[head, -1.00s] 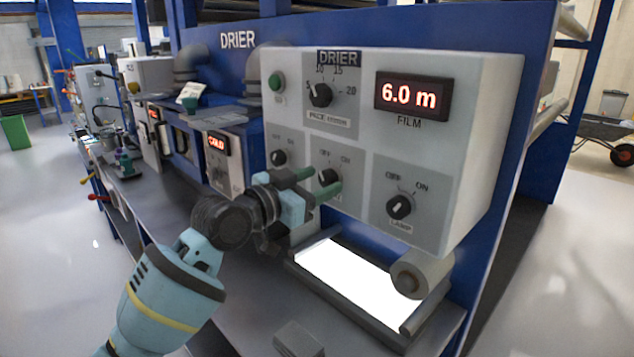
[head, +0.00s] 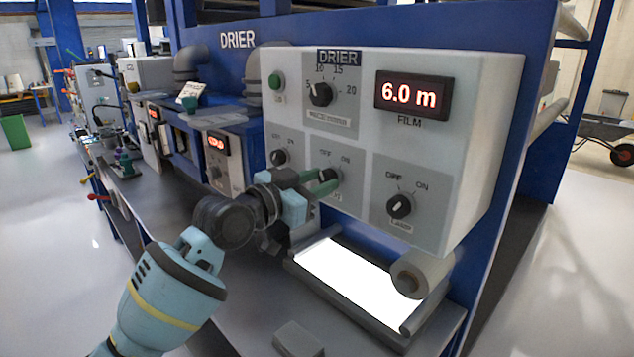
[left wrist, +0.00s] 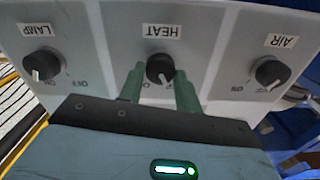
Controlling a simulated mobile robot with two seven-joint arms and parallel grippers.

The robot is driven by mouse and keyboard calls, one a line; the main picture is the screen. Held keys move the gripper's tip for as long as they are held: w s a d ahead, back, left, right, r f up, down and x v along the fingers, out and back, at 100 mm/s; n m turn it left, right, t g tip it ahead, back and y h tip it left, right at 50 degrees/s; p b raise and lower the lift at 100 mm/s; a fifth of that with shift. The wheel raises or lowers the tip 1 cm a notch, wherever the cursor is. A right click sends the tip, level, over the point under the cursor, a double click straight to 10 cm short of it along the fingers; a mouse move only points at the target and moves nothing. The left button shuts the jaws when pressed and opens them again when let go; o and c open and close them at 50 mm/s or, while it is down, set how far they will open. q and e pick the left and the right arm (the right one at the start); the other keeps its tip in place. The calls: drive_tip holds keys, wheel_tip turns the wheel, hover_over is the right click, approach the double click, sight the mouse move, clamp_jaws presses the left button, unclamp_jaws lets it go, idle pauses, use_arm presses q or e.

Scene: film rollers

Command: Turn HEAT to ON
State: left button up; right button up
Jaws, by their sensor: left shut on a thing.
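The HEAT knob (head: 327,172) is a black dial with a pale mark, in the middle of the lower row on the drier's panel. My left gripper (head: 332,178) reaches it from the left, its green fingers shut on the knob's sides. In the left wrist view the panel is upside down, and the HEAT knob (left wrist: 160,68) sits between the two fingertips (left wrist: 159,70). The OFF and ON labels show above the knob in the head view. The fingers partly hide the knob and its label there. My right gripper is not in view.
The LAMP knob (head: 400,206) is to the right and the AIR knob (left wrist: 268,70) is on the other side. A speed dial (head: 320,94), a green button (head: 276,81) and a 6.0 m display (head: 411,95) are above. A lit light panel (head: 355,280) lies below.

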use_arm(q)
drive_tip(key=m, duration=0.2)
drive_tip(key=shift+m, duration=0.3)
drive_tip(key=m, duration=0.2)
drive_tip(key=shift+m+b, duration=0.3)
drive_tip(key=shift+b, duration=0.05)
drive_tip(key=m, duration=0.2)
drive_tip(key=shift+m, duration=0.3)
drive_tip(key=m, duration=0.3)
drive_tip(key=shift+m, duration=0.3)
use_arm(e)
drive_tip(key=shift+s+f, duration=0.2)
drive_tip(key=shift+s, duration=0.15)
use_arm(q)
drive_tip(key=o, duration=1)
drive_tip(key=shift+c, duration=0.2)
